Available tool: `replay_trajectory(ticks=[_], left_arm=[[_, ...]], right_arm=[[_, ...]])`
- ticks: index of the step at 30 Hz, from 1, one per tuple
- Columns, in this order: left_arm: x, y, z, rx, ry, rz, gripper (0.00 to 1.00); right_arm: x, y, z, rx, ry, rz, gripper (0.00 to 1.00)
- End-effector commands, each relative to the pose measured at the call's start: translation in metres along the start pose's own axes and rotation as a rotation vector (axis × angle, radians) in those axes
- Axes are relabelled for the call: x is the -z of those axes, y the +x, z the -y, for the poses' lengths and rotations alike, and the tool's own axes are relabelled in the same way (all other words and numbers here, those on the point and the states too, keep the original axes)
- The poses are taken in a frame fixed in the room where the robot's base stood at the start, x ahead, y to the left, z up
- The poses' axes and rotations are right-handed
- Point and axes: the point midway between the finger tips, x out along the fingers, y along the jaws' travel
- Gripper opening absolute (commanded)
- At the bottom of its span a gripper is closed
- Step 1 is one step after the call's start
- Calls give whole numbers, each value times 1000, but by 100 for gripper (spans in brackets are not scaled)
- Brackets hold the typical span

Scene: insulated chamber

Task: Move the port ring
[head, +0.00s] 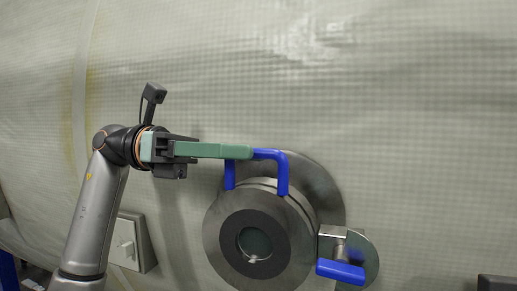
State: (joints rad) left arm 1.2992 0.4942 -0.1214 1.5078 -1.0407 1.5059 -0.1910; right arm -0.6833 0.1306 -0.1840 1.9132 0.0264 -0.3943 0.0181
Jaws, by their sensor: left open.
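The port ring (218,237) is a thick grey metal ring with a dark face and a round window in its middle. It stands out from the curved chamber wall. A blue handle (283,172) arches over its top. My left gripper (245,152) reaches in from the left with long green fingers. Its fingertips are at the top bar of the blue handle and overlap it in the picture. The jaws are open, and I cannot tell whether they touch the handle. My right gripper is not in view.
A round metal plate with a blue lever (340,271) sits right of the ring. A light switch-like box (130,243) is on the wall at the lower left. The quilted chamber wall (420,120) is clear above and to the right.

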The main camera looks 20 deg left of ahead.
Motion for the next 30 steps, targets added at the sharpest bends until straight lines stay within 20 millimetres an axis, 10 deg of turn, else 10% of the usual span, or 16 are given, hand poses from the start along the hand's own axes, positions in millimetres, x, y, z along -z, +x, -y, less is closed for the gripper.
replay_trajectory(ticks=[17, 30], left_arm=[[0, 29, 0, 0, -1, 0, 47], [0, 29, 0, 0, -1, 0, 0]], right_arm=[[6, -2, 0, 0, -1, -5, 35], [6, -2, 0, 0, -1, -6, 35]])
